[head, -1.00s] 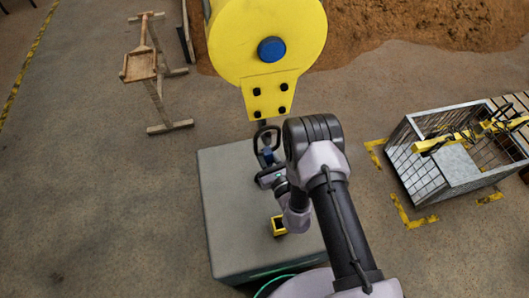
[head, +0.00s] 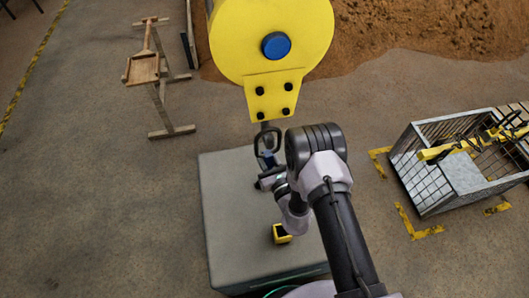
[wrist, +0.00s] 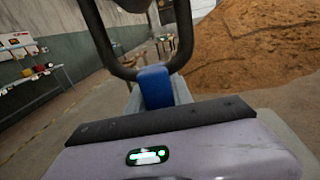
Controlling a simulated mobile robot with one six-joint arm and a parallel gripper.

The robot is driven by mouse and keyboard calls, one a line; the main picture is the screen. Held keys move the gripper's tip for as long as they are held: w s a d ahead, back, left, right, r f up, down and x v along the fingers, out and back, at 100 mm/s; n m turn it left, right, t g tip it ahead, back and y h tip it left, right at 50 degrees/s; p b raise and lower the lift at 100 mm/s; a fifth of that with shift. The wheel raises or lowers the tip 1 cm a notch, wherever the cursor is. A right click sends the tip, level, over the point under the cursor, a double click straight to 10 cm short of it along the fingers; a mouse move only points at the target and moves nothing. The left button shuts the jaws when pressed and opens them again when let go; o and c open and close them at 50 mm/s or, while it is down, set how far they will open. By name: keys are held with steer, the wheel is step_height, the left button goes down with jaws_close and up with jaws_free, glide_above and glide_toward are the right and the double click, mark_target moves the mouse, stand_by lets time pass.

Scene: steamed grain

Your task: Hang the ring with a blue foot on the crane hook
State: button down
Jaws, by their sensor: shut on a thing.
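The ring (head: 257,147) is a dark loop with a blue foot (head: 268,158). My gripper (head: 268,168) is shut on the blue foot and holds the ring upright above the grey block, close under the crane's yellow hook block (head: 270,95). In the wrist view the dark ring (wrist: 101,40) rises from the blue foot (wrist: 155,88). The hook below the yellow block is mostly hidden in the head view. I cannot tell whether the ring touches the hook.
A grey block (head: 225,215) stands below, with a small yellow holder (head: 281,234) on it. A wire crate (head: 455,175) with yellow-and-black items is at the right. A wooden trestle (head: 165,100) stands at the left. A heap of brown grain (head: 430,30) lies behind.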

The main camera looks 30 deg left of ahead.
steer(key=shift+w+a+f+b, duration=0.15)
steer(key=shift+f+b, duration=0.55)
steer(key=shift+f, duration=0.1)
steer(key=shift+w+a+f+b, duration=0.1)
steer(key=shift+w+f+b, duration=0.05)
steer(key=shift+f+b, duration=0.6)
steer(key=c, duration=1)
jaws_free()
steer(key=shift+c, duration=0.2)
steer(key=shift+f, duration=0.1)
